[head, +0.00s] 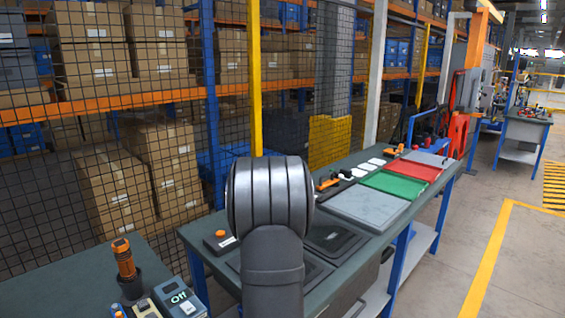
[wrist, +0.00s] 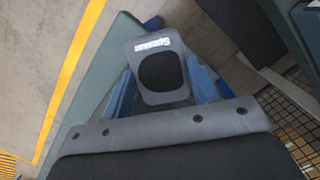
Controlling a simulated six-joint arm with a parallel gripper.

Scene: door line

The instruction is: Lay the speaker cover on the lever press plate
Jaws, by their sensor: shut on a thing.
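The speaker cover (wrist: 158,73) is a small grey plate with rounded corners, a dark oval in its middle and a white label along one edge; the label's lettering shows upside down. My gripper (wrist: 160,84) has blue fingers on both sides of the cover and is shut on it. The cover is held off the bench, which shows blurred behind it. In the head view my own arm fills the middle and hides the gripper and cover. I cannot single out the lever press plate with certainty; a black-and-orange device (head: 327,183) stands on the bench beyond my arm.
The long bench (head: 340,258) carries dark square plates (head: 333,238), a grey panel (head: 368,203), a green panel (head: 396,185) and a red panel (head: 413,170). A mesh fence (head: 232,110) stands behind. The right aisle is clear.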

